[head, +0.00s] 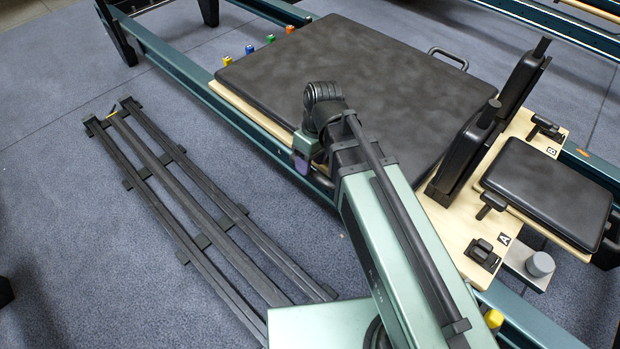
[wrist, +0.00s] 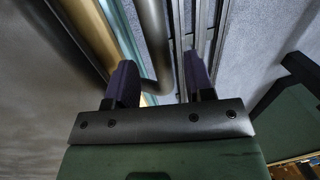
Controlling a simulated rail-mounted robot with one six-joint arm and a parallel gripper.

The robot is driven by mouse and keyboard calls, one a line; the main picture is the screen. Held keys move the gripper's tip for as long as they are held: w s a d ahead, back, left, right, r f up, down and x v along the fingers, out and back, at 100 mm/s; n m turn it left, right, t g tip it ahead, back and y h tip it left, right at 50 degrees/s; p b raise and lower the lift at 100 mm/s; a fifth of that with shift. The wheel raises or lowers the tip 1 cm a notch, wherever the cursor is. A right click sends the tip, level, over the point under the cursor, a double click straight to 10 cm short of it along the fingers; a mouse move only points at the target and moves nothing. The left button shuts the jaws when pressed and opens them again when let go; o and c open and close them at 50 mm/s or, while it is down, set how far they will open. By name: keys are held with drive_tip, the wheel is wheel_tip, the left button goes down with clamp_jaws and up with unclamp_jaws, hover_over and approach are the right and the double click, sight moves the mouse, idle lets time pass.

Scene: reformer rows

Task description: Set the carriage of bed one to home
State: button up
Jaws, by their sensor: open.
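The carriage (head: 370,85) is a wide black pad on a pale wooden board, riding on a teal bed frame (head: 180,75). No label tells me which bed this is. My gripper (head: 303,158) is at the carriage's near side edge, partly hidden by my own arm. In the wrist view my gripper (wrist: 158,68) is open, with a dark purple-tipped finger on each side of a grey bent tube handle (wrist: 152,35). The tube runs between the fingers; contact cannot be told. A similar handle (head: 448,58) sits on the carriage's far side.
Upright black shoulder rests (head: 465,150), a small headrest pad (head: 548,190) and a grey knob (head: 540,264) are at the right. Dark rails (head: 180,190) lie on the blue floor, otherwise clear at left.

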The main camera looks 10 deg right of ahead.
drive_tip(key=shift+b+x, duration=0.35)
drive_tip(key=shift+x, duration=0.7)
drive_tip(key=shift+r, duration=0.1)
clamp_jaws()
drive_tip(key=shift+w, duration=0.1)
